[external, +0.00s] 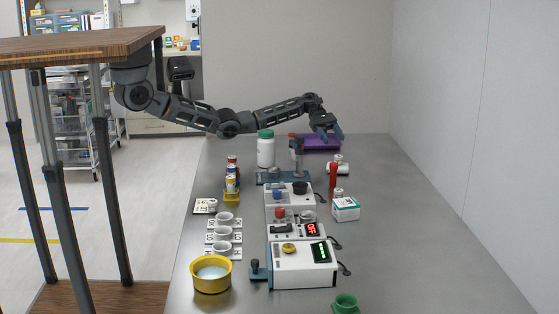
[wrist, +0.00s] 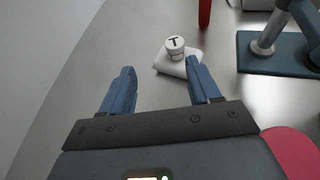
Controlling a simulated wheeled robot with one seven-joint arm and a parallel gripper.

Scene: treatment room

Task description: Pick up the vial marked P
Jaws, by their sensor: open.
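My gripper (external: 328,134) is high over the far end of the grey table in the external view. In the wrist view its two blue fingers (wrist: 158,72) are spread apart with nothing between them. A small white vial with a black T on its lid (wrist: 175,46) stands on a white pad (wrist: 178,65), ahead of the fingertips near the right finger, which partly hides the pad. In the external view, white items (external: 338,162) stand below my gripper; their marks are too small to read. I cannot make out a P in either view.
A red cylinder (external: 333,175) and a teal-based stand (external: 270,178) are close by; the stand's base (wrist: 285,55) also shows in the wrist view. A purple tray (external: 322,142) lies behind, and a green-capped bottle (external: 266,152) stands left. The table's right side is clear.

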